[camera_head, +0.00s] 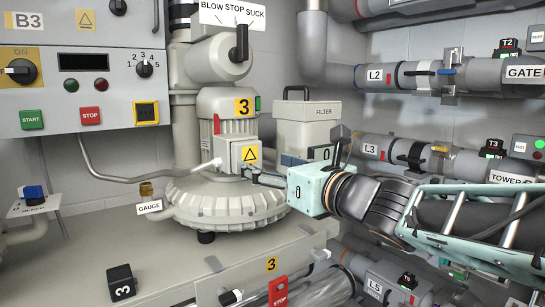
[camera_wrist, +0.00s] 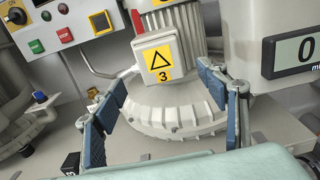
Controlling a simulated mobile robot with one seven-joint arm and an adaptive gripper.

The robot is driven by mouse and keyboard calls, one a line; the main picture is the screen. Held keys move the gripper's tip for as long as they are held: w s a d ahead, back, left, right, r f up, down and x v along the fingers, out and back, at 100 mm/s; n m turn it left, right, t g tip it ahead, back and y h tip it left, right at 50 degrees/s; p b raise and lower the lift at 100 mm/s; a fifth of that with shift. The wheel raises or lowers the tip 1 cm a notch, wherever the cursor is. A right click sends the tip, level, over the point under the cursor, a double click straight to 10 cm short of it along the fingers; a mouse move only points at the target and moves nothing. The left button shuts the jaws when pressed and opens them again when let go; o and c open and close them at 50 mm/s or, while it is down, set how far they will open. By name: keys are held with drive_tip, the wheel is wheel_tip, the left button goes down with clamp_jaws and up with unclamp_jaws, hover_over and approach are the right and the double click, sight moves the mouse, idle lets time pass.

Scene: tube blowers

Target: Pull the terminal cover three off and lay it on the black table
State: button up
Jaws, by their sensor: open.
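Terminal cover three (camera_head: 226,150) is a pale square box with a yellow triangle label, fixed on the side of the blower motor (camera_head: 228,103) marked 3. It also shows in the wrist view (camera_wrist: 152,60), with the number 3 under its triangle. My gripper (camera_head: 252,174) is just right of the cover and low against it in the head view. In the wrist view my gripper (camera_wrist: 162,82) has its blue-padded fingers spread wide, one on each side below the cover, with nothing between them. I cannot tell whether a finger touches the cover. No black table is distinguishable in either view.
A filter box (camera_head: 307,125) stands right of the motor, with a 0 display. A cable runs into the cover's left side. A gauge (camera_head: 148,197) and a black block marked 3 (camera_head: 122,283) are on the grey bench (camera_head: 70,265). Pipes fill the right side.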

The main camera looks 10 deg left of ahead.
sight(250, 157)
drive_tip(key=b+x, duration=0.1)
drive_tip(key=x, duration=0.4)
drive_tip(key=shift+f, duration=0.15)
drive_tip(key=shift+w+a, duration=0.45)
drive_tip(key=shift+a, duration=0.1)
drive_tip(key=shift+b, duration=0.9)
idle(0.5)
drive_tip(key=c, duration=1.5)
drive_tip(key=shift+c, duration=0.3)
drive_tip(key=shift+s+d, duration=0.1)
drive_tip(key=shift+d, duration=0.05)
drive_tip(key=shift+b+v, duration=0.3)
drive_tip(key=shift+v, duration=2.55)
